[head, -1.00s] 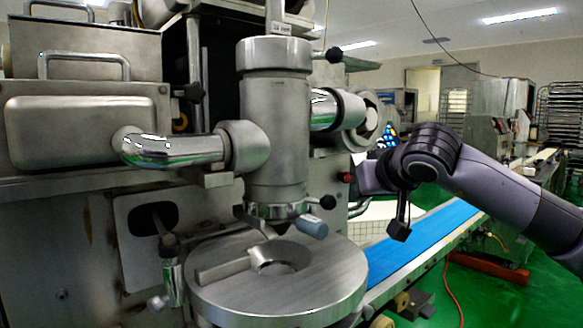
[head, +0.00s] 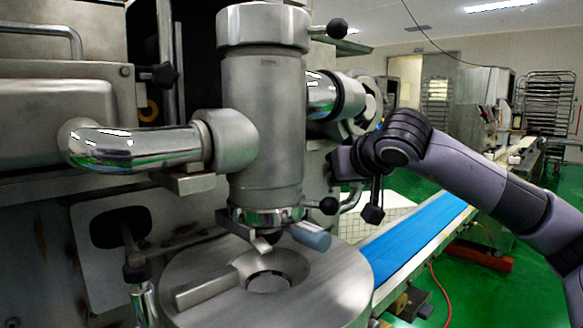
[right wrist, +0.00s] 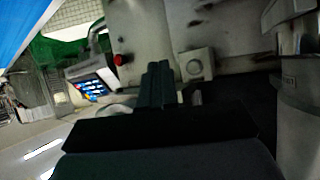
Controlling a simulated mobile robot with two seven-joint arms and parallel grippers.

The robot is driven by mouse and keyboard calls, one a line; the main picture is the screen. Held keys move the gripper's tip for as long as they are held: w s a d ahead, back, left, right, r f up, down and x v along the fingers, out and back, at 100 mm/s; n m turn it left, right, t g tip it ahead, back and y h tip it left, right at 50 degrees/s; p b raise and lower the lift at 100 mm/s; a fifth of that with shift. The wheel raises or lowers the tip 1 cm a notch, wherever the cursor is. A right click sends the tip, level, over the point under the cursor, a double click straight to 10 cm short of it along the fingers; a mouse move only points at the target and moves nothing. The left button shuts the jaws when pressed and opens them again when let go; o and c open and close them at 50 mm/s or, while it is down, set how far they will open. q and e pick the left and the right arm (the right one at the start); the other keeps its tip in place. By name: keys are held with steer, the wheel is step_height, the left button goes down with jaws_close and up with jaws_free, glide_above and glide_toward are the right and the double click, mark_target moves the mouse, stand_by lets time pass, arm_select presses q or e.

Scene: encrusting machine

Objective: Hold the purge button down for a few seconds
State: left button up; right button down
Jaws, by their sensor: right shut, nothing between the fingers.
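In the right wrist view a red button (right wrist: 121,59) stands out from the grey machine wall, left of my right gripper (right wrist: 158,66). I cannot read a label on either, so I cannot tell which is the purge button. The gripper's two dark fingers are together, with nothing seen between them. They point at the wall; whether they touch it is not clear. In the head view my dark right wrist reaches the machine's right side and hides the red button. My left gripper is not in view.
The encrusting machine's steel column (head: 262,125) and round table (head: 335,290) stand left of my right arm. A blue conveyor belt (head: 415,235) runs below the arm. A lit screen (right wrist: 90,85) is beside the red button.

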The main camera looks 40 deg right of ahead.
steer(key=w+p, duration=0.2)
steer(key=w, duration=0.6)
steer(key=shift+w+a, duration=0.2)
steer(key=shift+a, duration=0.15)
stand_by(0.6)
stand_by(1.0)
steer(key=shift+w+a+p, duration=0.1)
steer(key=shift+w+p, duration=0.3)
steer(key=shift+w, duration=0.05)
stand_by(0.4)
